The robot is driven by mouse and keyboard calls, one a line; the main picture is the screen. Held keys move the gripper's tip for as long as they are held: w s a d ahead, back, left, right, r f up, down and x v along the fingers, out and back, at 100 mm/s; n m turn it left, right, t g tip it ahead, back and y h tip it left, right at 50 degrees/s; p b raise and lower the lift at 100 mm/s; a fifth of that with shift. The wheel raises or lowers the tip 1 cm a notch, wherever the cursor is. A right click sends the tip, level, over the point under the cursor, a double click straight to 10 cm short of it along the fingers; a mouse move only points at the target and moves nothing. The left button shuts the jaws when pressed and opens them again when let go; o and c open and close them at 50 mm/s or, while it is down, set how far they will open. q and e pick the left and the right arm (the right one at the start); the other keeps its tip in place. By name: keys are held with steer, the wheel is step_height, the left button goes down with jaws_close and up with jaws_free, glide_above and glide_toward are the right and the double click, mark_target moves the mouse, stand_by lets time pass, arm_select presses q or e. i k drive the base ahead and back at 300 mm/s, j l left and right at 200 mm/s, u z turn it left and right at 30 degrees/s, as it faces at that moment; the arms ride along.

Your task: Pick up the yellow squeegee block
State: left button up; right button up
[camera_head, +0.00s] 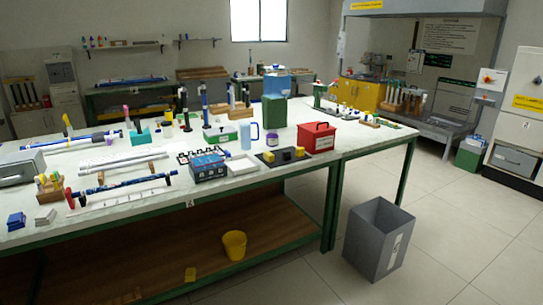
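A further yellow block (300,151) sits at the right of that mat. Neither of my grippers is in view, so nothing is seen touching these blocks.
The white-topped green workbench (130,205) is crowded with rods, stands and boxes. A red toolbox (317,138) stands right of the mat, and a blue-black box (208,166) left of it. A grey bin (378,238) stands on the floor.

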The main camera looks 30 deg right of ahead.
mark_target(300, 152)
steer(key=i+l+z, duration=0.1)
steer(key=i+l, duration=0.3)
steer(key=i+l+z, duration=0.1)
steer(key=i+l, duration=0.25)
steer(key=i, duration=0.15)
steer(key=i+l+z, duration=0.1)
steer(key=i+l, duration=0.25)
steer(key=i, duration=0.1)
